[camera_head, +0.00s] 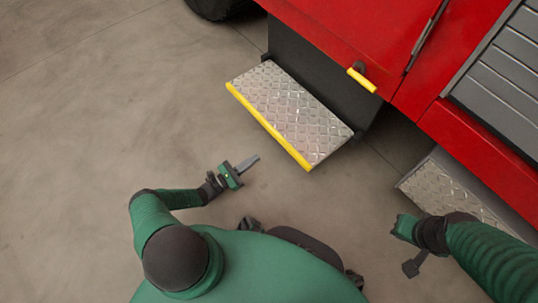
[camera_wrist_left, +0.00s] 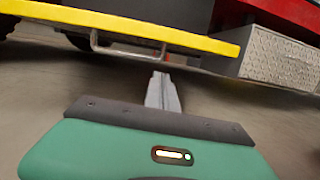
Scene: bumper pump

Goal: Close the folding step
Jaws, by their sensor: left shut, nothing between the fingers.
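The folding step (camera_head: 292,106) is a diamond-plate tread with a yellow front edge. It sticks out flat from the dark side panel below the red truck body. In the left wrist view, the step's yellow edge (camera_wrist_left: 140,28) runs across the top, with a metal bar handle (camera_wrist_left: 128,44) beneath it. My left gripper (camera_head: 248,163) is shut and empty, to the left of the yellow edge and apart from it. It also shows in the left wrist view (camera_wrist_left: 162,92), pointing toward the area under the edge. My right gripper (camera_head: 412,268) is at the lower right; its fingers are unclear.
The red truck body (camera_head: 345,30) has a yellow door handle (camera_head: 362,80) and a grey slatted shutter (camera_head: 505,70). A second diamond-plate step (camera_head: 450,188) lies at the right, near my right arm. The concrete floor (camera_head: 90,110) at the left is clear.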

